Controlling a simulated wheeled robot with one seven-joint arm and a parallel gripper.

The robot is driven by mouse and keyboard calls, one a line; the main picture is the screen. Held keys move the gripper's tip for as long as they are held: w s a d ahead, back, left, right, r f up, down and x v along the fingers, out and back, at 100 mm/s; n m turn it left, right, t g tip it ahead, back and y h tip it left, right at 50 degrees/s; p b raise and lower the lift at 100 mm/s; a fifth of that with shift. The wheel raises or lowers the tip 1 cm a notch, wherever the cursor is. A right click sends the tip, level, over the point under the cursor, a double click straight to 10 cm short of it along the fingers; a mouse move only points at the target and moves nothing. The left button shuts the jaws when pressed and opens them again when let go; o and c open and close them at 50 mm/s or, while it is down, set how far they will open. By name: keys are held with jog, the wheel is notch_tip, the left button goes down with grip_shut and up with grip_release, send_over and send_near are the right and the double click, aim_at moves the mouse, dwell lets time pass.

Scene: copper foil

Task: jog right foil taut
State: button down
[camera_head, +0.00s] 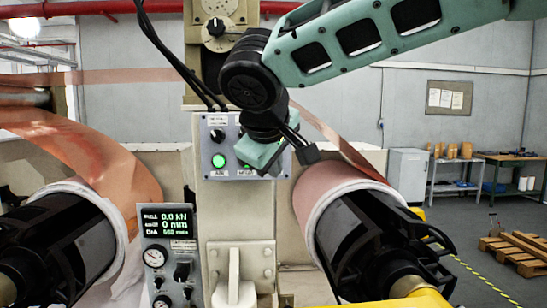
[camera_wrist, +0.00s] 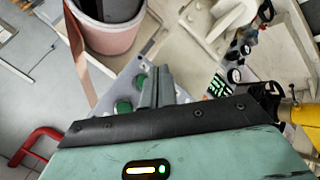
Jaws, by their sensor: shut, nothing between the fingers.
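The right copper foil roll (camera_head: 322,205) sits on a black core at the right of the head view. A narrow band of its foil (camera_head: 338,140) runs up and left behind my arm. The roll also shows at the top left of the wrist view (camera_wrist: 112,42). A grey control box (camera_head: 211,178) on the central post has a black knob (camera_head: 217,135) and green lit buttons (camera_head: 219,160). My gripper (camera_head: 264,156) is in front of the box's right side and hides part of it. In the wrist view its fingers (camera_wrist: 158,80) are shut and empty, beside two green buttons (camera_wrist: 123,107); contact cannot be told.
The left foil roll (camera_head: 122,178) has a wide copper sheet over it. A readout panel (camera_head: 168,228) below the box shows 0.0 kN and 0 mm. A white lever fixture (camera_head: 234,280) stands at bottom centre. Benches (camera_head: 510,160) and a pallet (camera_head: 518,248) are far right.

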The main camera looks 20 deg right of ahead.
jog(key=shift+w+d+p, duration=0.1)
jog(key=shift+w+d, duration=0.1)
jog(key=shift+w, duration=0.45)
jog(key=shift+w+d+p, duration=0.1)
jog(key=shift+w+d, duration=0.15)
jog(key=shift+w, duration=0.45)
jog(key=shift+w+d+p, duration=0.1)
jog(key=shift+w+d, duration=0.1)
jog(key=shift+w, duration=0.45)
jog(key=shift+w, duration=0.15)
dwell(0.4)
jog(key=shift+w+d, duration=0.1)
jog(key=shift+w, duration=0.15)
jog(key=shift+w+d, duration=0.15)
jog(key=shift+w, duration=0.25)
dwell(0.8)
jog(key=shift+s, duration=0.1)
jog(key=shift+s+a+b, duration=0.25)
jog(key=shift+s+b, duration=0.3)
jog(key=shift+s, duration=0.15)
jog(key=shift+s+a+b, duration=0.25)
jog(key=shift+s+b, duration=0.1)
jog(key=shift+s, duration=0.45)
jog(key=shift+s+a+b, duration=0.3)
jog(key=shift+s+b, duration=0.05)
jog(key=shift+s, duration=0.45)
jog(key=shift+s+a+b, duration=0.25)
jog(key=shift+s+b, duration=0.1)
jog(key=shift+s, duration=0.45)
